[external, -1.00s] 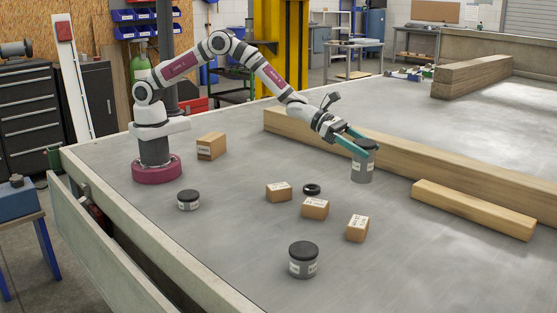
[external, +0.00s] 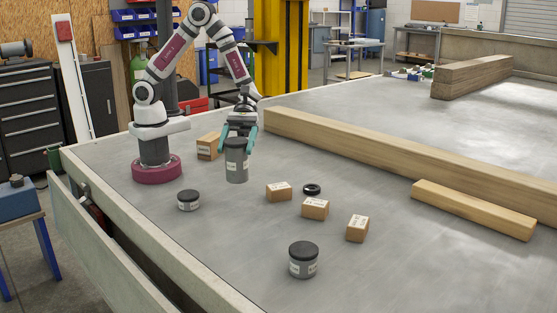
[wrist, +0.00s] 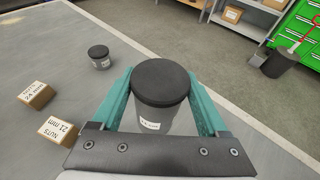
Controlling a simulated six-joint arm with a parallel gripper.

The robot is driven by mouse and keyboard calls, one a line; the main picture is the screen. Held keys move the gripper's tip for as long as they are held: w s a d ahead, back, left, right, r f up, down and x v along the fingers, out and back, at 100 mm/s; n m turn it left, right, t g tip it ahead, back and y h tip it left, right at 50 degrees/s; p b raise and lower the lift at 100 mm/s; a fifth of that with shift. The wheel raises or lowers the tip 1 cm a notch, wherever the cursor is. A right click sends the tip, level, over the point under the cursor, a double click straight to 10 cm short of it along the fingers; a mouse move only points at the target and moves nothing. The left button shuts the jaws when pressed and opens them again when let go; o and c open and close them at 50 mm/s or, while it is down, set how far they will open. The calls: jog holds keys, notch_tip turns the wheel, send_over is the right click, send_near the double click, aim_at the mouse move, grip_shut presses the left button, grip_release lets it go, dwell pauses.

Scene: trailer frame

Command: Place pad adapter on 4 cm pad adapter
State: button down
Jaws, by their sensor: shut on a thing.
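My gripper (external: 237,150) is shut on a tall grey pad adapter (external: 236,172) with a black top and a white label. In the wrist view this pad adapter (wrist: 158,115) stands upright between the teal fingers. It appears to be held above the table, right of my base. A wider pad adapter (external: 303,265) stands nearer the front. The size labels are too small to read.
Another box (external: 207,147) is behind the gripper. Long timber beams (external: 370,148) lie at the back and right. Bare table surrounds the low pad adapter.

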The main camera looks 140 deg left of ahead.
jog(key=s+d+r+m+g+h, duration=0.2)
jog(key=s+d+m+g+h, duration=0.15)
jog(key=s+d, duration=0.65)
jog(key=shift+m+g+y, duration=0.45)
jog(key=shift+m+g, duration=0.1)
jog(key=shift+g, duration=0.1)
jog(key=s+f, duration=0.1)
jog(key=f, duration=0.1)
jog(key=a+f, duration=0.1)
jog(key=f, duration=0.2)
jog(key=s+a+f, duration=0.1)
jog(key=f, duration=0.2)
jog(key=shift+s, duration=0.3)
grip_release()
